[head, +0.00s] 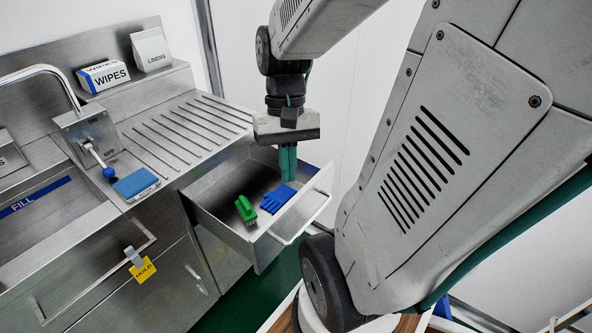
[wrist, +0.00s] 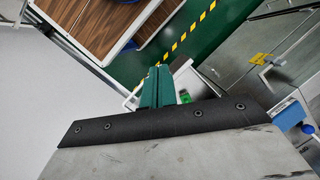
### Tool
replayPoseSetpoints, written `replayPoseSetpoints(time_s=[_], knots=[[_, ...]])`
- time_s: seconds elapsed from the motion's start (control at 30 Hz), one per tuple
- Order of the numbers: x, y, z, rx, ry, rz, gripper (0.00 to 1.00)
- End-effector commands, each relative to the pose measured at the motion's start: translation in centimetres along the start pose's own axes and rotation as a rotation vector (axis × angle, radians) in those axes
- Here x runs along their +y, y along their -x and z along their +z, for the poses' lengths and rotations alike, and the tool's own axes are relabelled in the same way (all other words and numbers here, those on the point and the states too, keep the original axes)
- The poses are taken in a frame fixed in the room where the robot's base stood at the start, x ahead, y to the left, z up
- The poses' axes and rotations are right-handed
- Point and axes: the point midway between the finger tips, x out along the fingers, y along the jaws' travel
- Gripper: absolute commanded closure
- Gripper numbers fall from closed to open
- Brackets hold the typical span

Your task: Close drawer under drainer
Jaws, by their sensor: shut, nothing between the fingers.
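The drawer (head: 222,228) under the ribbed drainer (head: 185,135) is pulled open, with its metal front and bar handle (head: 301,217) facing right. Inside lie a green brush (head: 245,210) and blue gloves (head: 278,198). My gripper (head: 288,178) points down over the drawer's far part, close to its front panel, with its teal fingers shut together and empty. I cannot tell whether the fingertips are inside the drawer or touch it. In the wrist view my gripper (wrist: 158,70) hides most of the drawer, and the green brush (wrist: 185,97) shows beside the fingers.
A yellow hold tag (head: 143,270) hangs on the cabinet. Boxes of wipes (head: 104,76) and liners (head: 151,49) stand on the back ledge. Wooden-topped furniture (wrist: 95,25) stands beside the green floor.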

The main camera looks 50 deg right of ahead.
Motion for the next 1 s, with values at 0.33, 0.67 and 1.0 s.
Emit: replayPoseSetpoints(time_s=[0.33, 0.67, 1.0], knots=[[7.3, -5.3, -5.9, -0.309, -0.496, -0.377, 1.0], [15.3, -12.1, -9.9, -0.507, -0.934, -0.867, 1.0], [24.7, -21.6, -12.6, -0.593, -1.347, -1.482, 1.0]])
